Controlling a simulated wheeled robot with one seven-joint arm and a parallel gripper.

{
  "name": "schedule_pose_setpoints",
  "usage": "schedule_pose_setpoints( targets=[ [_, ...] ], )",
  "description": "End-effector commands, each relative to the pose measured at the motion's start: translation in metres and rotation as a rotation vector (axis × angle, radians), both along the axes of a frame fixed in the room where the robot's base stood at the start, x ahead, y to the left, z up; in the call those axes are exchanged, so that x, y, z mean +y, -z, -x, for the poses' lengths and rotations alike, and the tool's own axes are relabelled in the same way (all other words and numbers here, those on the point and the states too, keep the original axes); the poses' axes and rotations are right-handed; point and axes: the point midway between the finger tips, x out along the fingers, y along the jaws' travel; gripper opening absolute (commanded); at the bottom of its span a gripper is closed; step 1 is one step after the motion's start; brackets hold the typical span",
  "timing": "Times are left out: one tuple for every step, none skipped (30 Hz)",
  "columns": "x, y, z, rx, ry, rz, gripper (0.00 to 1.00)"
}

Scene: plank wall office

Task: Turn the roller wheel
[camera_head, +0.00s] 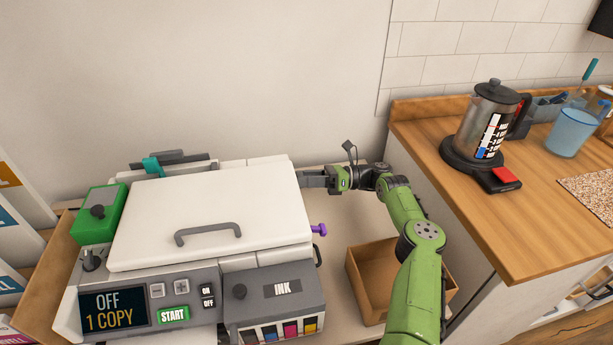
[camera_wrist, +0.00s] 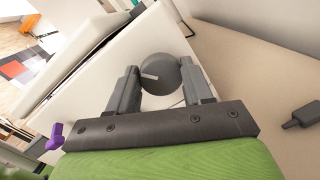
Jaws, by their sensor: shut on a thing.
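The roller wheel (camera_wrist: 160,76) is a dark grey round knob with a light line mark on its face, on the white side of the printer. It shows in the wrist view between my gripper's two fingers (camera_wrist: 163,88), which are shut on it from either side. In the head view my gripper (camera_head: 306,180) reaches the printer's right side near the back. The wheel is hidden there. The printer (camera_head: 205,212) has a white lid with a grey handle, and its display reads OFF, 1 COPY.
A purple lever (camera_head: 319,229) sticks out of the printer's right side, below my gripper. An open cardboard box (camera_head: 363,291) stands right of the printer, near my arm. A wooden counter (camera_head: 505,225) with a kettle (camera_head: 487,125) lies further right.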

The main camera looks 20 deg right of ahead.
Motion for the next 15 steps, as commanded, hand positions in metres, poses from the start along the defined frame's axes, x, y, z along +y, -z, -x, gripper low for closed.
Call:
schedule_pose_setpoints(
  targets=[
    [-0.0003, 0.0011, -0.0003, -0.037, 0.002, 0.007, 0.2],
    [-0.0004, 0.0013, -0.0002, -0.061, 0.002, 0.012, 0.2],
    [-0.0004, 0.0015, -0.0003, -0.093, 0.003, 0.018, 0.2],
    [-0.0004, 0.0016, -0.0002, -0.115, 0.002, 0.024, 0.2],
    [-0.0005, 0.0017, -0.0002, -0.137, 0.003, 0.028, 0.2],
    [-0.0005, 0.0018, -0.0001, -0.166, 0.002, 0.034, 0.2],
    [-0.0005, 0.0019, -0.0001, -0.186, 0.003, 0.038, 0.2],
    [-0.0005, 0.0019, 0.0, -0.205, 0.003, 0.042, 0.2],
    [-0.0006, 0.0019, 0.0001, -0.231, 0.002, 0.047, 0.2],
    [-0.0006, 0.0019, 0.0001, -0.247, 0.003, 0.05, 0.2],
    [-0.0006, 0.0018, 0.0, -0.264, 0.003, 0.053, 0.2],
    [-0.0006, 0.0018, -0.0001, -0.283, 0.003, 0.058, 0.2],
    [-0.0006, 0.0017, 0.0, -0.297, 0.003, 0.061, 0.2],
    [-0.0005, 0.0017, -0.0001, -0.308, 0.003, 0.063, 0.2],
    [-0.0005, 0.0017, -0.0001, -0.324, 0.003, 0.066, 0.2]
  ],
)
